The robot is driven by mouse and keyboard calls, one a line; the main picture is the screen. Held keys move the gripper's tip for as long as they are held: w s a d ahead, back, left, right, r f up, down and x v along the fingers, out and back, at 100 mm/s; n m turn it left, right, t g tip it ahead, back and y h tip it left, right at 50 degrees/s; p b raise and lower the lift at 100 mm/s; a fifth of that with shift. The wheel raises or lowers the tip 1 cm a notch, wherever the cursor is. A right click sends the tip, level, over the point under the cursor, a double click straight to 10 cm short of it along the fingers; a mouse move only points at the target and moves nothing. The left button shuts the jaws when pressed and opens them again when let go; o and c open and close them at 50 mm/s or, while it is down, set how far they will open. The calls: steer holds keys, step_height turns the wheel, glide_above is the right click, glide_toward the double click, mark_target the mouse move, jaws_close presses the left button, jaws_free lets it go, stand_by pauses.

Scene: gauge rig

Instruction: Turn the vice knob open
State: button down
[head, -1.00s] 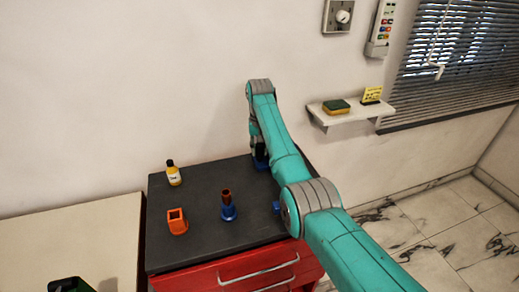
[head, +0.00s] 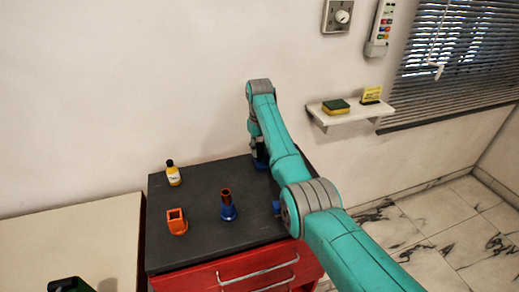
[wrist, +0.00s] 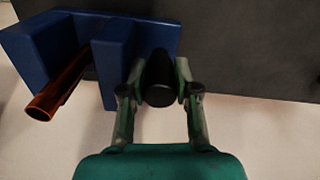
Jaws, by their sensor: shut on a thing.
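The blue vice (wrist: 82,52) fills the upper left of the wrist view, with a copper-coloured pipe (wrist: 58,90) between its blocks. Its black knob (wrist: 159,80) sits at the vice's right side. My gripper (wrist: 160,88) has one finger on each side of the knob and is shut on it. How far the knob is turned cannot be told.
On the dark bench (head: 200,249) stand a blue holder with a brown tube (head: 228,206), an orange block (head: 177,222) and a yellow bottle (head: 173,175). A wall shelf (head: 350,114) holds a sponge. The bench's middle back is clear.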

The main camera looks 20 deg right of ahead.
mark_target(259, 144)
steer(key=c, duration=1.1)
jaws_free()
steer(key=shift+c, duration=0.2)
steer(key=shift+w, duration=0.1)
steer(key=m, duration=0.3)
steer(key=shift+m, duration=0.3)
steer(key=m, duration=0.3)
steer(key=shift+m, duration=0.3)
step_height(259, 144, up, 11)
steer(key=m, duration=0.5)
steer(key=shift+r, duration=0.2)
steer(key=m, duration=0.5)
steer(key=shift+a+r, duration=0.1)
steer(key=shift+r, duration=0.2)
